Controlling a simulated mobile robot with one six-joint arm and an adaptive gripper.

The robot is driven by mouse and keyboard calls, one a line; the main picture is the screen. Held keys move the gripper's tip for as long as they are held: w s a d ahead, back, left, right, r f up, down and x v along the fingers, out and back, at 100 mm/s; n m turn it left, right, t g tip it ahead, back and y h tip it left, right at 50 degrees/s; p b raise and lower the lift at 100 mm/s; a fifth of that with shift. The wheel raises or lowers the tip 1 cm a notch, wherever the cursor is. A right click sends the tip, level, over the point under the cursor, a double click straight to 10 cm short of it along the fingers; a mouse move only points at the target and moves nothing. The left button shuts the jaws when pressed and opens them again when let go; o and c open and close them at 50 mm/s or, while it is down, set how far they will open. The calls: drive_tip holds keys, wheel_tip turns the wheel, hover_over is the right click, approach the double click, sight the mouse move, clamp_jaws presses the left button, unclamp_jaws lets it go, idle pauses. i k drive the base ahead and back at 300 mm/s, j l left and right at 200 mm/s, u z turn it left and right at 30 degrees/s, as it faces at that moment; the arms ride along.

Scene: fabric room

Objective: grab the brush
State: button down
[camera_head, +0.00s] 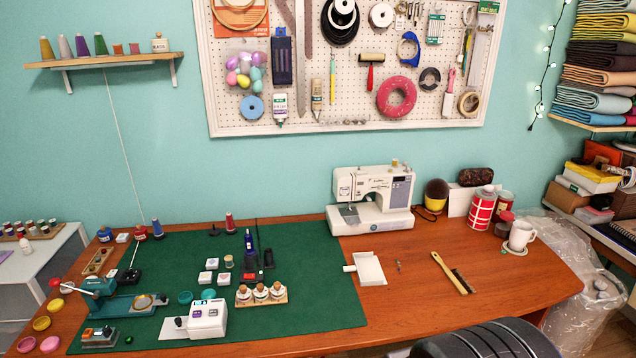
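The brush (448,266) lies flat on the right part of the wooden table. It has a pale wooden handle at its upper left end and dark bristles along its lower right end. Nothing touches it or covers it. My gripper is not in view.
A white dustpan (368,269) lies left of the brush, with a small object (398,266) between them. A sewing machine (373,200), a red-and-white can (481,209) and a white mug (521,236) stand behind. A black ribbed chair back (485,342) rises at the front edge. The table around the brush is clear.

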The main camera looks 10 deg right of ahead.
sight(456, 284)
drive_tip(key=z, duration=1.2)
drive_tip(key=i+l+u, duration=0.65)
drive_tip(key=l+u, duration=0.15)
drive_tip(key=l, duration=0.2)
drive_tip(key=i+l+u, duration=0.15)
drive_tip(key=l+u, duration=0.15)
drive_tip(key=i+l, duration=0.2)
drive_tip(key=l, duration=0.2)
drive_tip(key=i+l, duration=0.25)
drive_tip(key=l, duration=0.15)
drive_tip(key=i+l, duration=0.2)
drive_tip(key=l, duration=0.2)
drive_tip(key=i+l, duration=0.25)
drive_tip(key=l, duration=0.15)
